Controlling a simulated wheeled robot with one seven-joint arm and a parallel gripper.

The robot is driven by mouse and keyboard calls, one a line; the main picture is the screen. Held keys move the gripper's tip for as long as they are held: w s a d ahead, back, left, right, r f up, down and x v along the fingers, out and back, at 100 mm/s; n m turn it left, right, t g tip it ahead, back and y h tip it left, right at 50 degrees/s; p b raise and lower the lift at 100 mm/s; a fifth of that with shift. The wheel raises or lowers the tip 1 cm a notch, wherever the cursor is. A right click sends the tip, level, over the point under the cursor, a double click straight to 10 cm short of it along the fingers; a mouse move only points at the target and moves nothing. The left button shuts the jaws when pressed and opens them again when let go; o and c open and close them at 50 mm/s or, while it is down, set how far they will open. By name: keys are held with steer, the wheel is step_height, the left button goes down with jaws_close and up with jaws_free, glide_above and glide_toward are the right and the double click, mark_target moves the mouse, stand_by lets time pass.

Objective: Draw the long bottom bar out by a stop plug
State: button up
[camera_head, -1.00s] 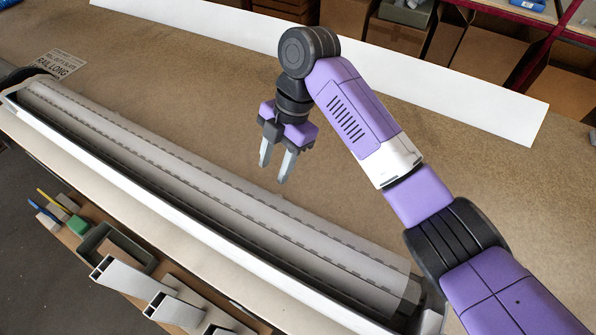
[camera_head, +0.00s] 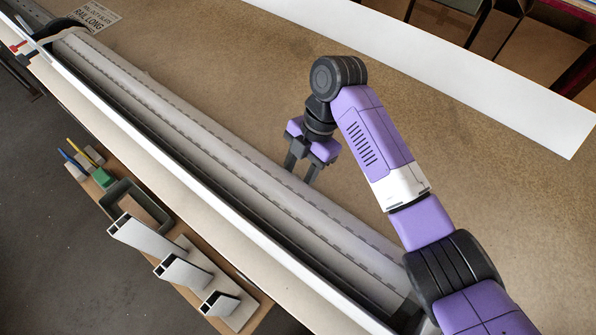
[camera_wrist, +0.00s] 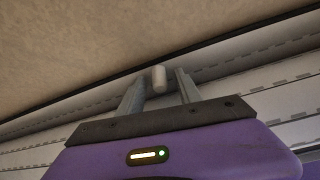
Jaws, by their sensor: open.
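The long shutter (camera_head: 215,150) of pale grey slats runs diagonally across the bench from upper left to lower right. Its far edge strip, which looks like the bottom bar (camera_wrist: 215,65), lies beside the brown bench top. A short, pale stop plug (camera_wrist: 158,78) stands out from this strip in the wrist view. My gripper (camera_head: 300,178) is open over the shutter's far edge. In the wrist view its fingers (camera_wrist: 160,84) are on either side of the plug, with gaps showing on both sides. The plug is hidden in the head view.
A white strip (camera_head: 430,65) lies at the back of the bench. A sign (camera_head: 92,17) lies at the far left. A white rail (camera_head: 190,195) runs along the shutter's near side. Cut profiles (camera_head: 150,238) stand on a nearer board. Brown bench between shutter and strip is clear.

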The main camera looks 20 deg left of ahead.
steer(key=shift+c, duration=0.3)
jaws_close()
stand_by(1.1)
